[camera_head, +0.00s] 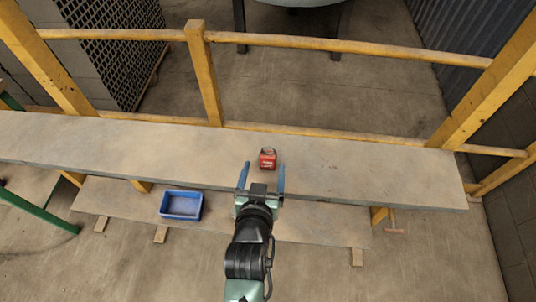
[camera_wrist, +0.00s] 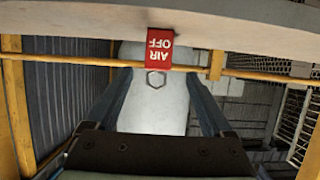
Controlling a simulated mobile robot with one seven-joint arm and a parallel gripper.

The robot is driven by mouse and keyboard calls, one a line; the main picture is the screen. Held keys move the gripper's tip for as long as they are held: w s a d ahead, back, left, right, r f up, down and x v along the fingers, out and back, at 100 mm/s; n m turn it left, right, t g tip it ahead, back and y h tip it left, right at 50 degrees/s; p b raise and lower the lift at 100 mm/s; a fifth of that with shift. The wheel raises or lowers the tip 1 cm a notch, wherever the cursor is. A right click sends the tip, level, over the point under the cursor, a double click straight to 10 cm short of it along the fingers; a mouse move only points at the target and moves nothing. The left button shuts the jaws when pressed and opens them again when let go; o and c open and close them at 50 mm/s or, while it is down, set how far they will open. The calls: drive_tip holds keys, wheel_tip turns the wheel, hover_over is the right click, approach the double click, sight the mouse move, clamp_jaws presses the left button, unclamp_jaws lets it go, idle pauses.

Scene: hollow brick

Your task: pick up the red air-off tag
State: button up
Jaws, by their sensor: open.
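In the wrist view the tag (camera_wrist: 160,44) shows white "AIR OFF" lettering upside down, against the pale plank at the top of the picture. A dark hexagonal loop shows just below the tag there. My gripper (camera_head: 264,166) is open, with one blue finger on each side of the tag in the head view. The wrist view shows the tag between the fingers across the picture, apart from both. How far they reach along it I cannot tell.
A yellow railing (camera_head: 300,42) runs behind the plank, with a post (camera_head: 203,75) at left of centre. A blue tray (camera_head: 181,205) lies on a lower board (camera_head: 310,230). The plank top is bare on both sides of the tag.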

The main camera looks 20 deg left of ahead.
drive_tip(key=shift+p+x, duration=0.7)
drive_tip(key=shift+x, duration=4.1)
drive_tip(key=shift+d+f, duration=0.2)
clamp_jaws()
